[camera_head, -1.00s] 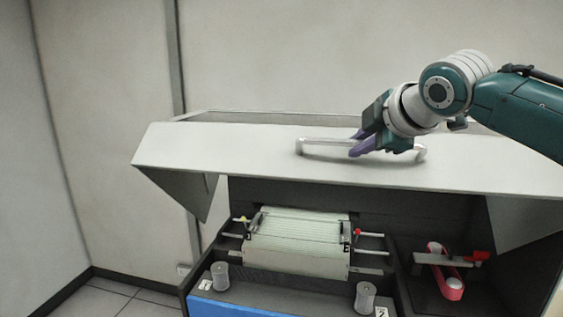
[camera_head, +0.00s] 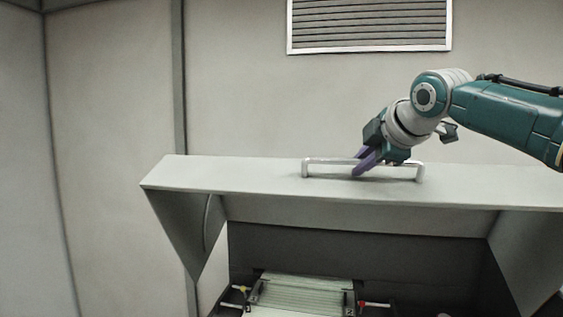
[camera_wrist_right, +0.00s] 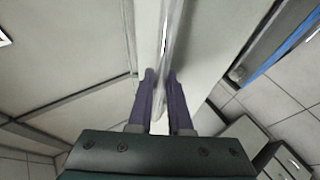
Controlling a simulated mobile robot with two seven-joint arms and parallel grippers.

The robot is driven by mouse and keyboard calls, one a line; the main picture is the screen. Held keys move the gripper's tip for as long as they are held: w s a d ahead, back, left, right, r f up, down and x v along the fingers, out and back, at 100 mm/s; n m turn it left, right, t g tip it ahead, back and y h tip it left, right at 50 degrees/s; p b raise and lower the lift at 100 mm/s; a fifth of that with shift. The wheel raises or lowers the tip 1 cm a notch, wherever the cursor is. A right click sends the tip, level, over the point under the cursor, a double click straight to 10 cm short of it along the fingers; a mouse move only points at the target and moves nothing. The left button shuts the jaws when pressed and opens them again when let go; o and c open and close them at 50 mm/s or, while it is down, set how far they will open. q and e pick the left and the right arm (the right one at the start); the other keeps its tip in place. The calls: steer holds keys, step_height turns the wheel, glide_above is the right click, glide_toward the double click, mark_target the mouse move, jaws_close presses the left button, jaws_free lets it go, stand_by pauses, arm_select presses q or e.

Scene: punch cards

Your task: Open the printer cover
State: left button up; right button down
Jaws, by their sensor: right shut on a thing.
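The printer cover (camera_head: 250,184) is a pale grey lid, raised and tilted up above the dark printer body. Its silver bar handle (camera_head: 400,165) runs along the front panel. My right gripper (camera_head: 362,168) is shut on the handle near its middle, with its purple fingers around the bar. In the right wrist view the purple fingers (camera_wrist_right: 160,100) stand on both sides of the handle (camera_wrist_right: 165,45). Under the cover, the paper stack (camera_head: 305,290) shows in the printer's opening. My left gripper is in neither view.
A wall vent (camera_head: 370,25) is above, behind the cover. A small red-tipped lever (camera_head: 363,305) is beside the paper. In the right wrist view, grey cabinets (camera_wrist_right: 240,140) stand on the tiled floor. The wall behind is otherwise bare.

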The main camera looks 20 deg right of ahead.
steer(key=c, duration=0.8)
jaws_free()
steer(key=shift+f, duration=0.1)
steer(key=shift+c, duration=0.2)
steer(key=shift+s, duration=0.1)
steer(key=shift+s+r+b, duration=0.3)
steer(key=shift+s+b, duration=0.2)
steer(key=shift+b, duration=0.05)
steer(key=b+v, duration=0.4)
steer(key=v, duration=0.4)
steer(key=shift+s+r+b, duration=0.25)
steer(key=shift+r+b, duration=0.05)
steer(key=shift+b, duration=0.1)
